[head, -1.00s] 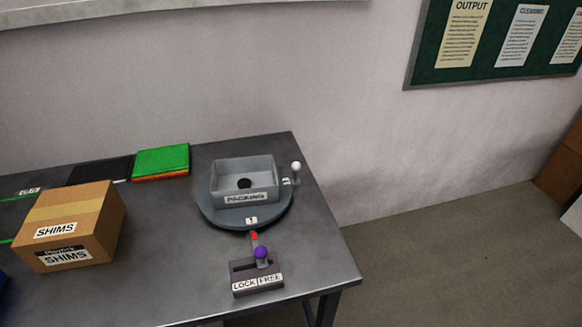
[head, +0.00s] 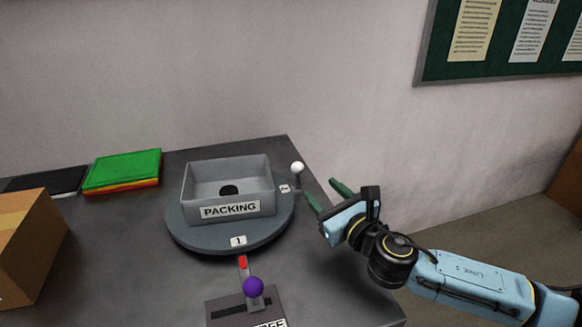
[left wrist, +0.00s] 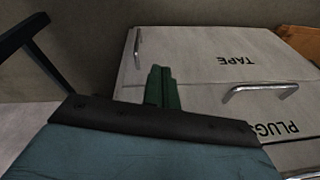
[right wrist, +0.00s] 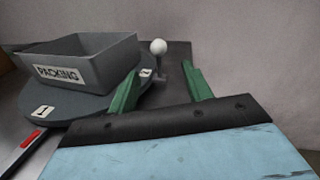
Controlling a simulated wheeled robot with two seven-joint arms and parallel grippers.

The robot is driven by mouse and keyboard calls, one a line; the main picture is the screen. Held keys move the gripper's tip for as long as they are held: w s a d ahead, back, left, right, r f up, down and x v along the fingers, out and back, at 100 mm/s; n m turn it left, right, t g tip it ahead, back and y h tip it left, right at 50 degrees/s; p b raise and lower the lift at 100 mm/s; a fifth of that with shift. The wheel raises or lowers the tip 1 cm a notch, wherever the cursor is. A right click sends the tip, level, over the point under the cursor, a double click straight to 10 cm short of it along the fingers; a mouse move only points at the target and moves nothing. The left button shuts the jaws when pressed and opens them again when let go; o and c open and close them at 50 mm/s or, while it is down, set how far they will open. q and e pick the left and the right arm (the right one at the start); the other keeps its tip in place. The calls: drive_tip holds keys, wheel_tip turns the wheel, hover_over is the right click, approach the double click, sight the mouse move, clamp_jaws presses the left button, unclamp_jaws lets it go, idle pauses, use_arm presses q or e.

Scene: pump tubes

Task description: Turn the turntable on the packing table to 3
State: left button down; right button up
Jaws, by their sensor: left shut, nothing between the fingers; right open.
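The round grey turntable (head: 187,236) stands on the dark packing table and carries a grey box labelled PACKING (head: 230,209). Its label 1 (head: 238,241) faces the front, by the red pointer (head: 243,262). A white-knobbed handle (head: 297,168) stands up at its right edge beside another label, too small to read. My right gripper (head: 326,194) is open and empty, just right of the handle. In the right wrist view the white knob (right wrist: 158,46) is ahead, between the lines of the green fingers (right wrist: 162,90). My left gripper (left wrist: 162,87) is shut and empty, facing drawers.
A lever with a purple knob (head: 253,286) stands in a slotted base in front of the turntable. A cardboard box (head: 30,245) and green folders (head: 122,170) are to the left. Drawers labelled TAPE (left wrist: 200,58) and PLUGS fill the left wrist view.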

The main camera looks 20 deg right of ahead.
sight(301, 172)
drive_tip(key=shift+w+a, duration=0.2)
drive_tip(key=shift+w, duration=0.1)
drive_tip(key=b+x, duration=0.3)
drive_tip(key=x, duration=0.8)
drive_tip(key=shift+w+a, duration=0.1)
drive_tip(key=shift+w, duration=0.1)
use_arm(q)
drive_tip(key=w+d+r, duration=0.1)
drive_tip(key=d+r, duration=0.2)
drive_tip(key=r, duration=0.4)
drive_tip(key=shift+d+r+t+h, duration=0.2)
drive_tip(key=shift+d+t+h, duration=0.05)
drive_tip(key=shift+t+h, duration=0.05)
use_arm(e)
drive_tip(key=shift+w+a, duration=0.1)
drive_tip(key=shift+w, duration=0.35)
clamp_jaws()
